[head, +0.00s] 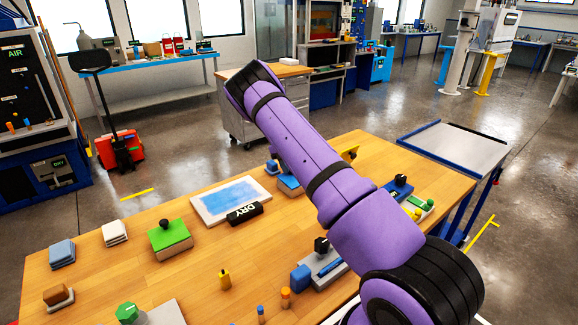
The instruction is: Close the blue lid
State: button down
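Several blue pieces lie on the wooden table, and I cannot tell for sure which is the blue lid. A blue piece with a black knob (396,191) sits right of my purple arm. A blue-topped box (289,183) stands left of my arm and is partly hidden by it. A grey base with a blue block (300,278) and a black knob lies near the front, close to my arm. Whether any lid stands open is not clear. My arm rises across the middle of the view; its gripper end does not show.
The wooden table (105,265) also holds a white-framed blue tray (230,200) with a black DRY sign (245,213), a green box with a black knob (170,240), stacked cloths (115,233) and small bottles (224,279). A grey-topped cart (455,145) stands at the right.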

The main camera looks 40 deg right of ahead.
jog(key=c, duration=0.9)
grip_release()
jog(key=shift+f, duration=0.1)
jog(key=shift+w, duration=0.1)
jog(key=shift+v, duration=5.4)
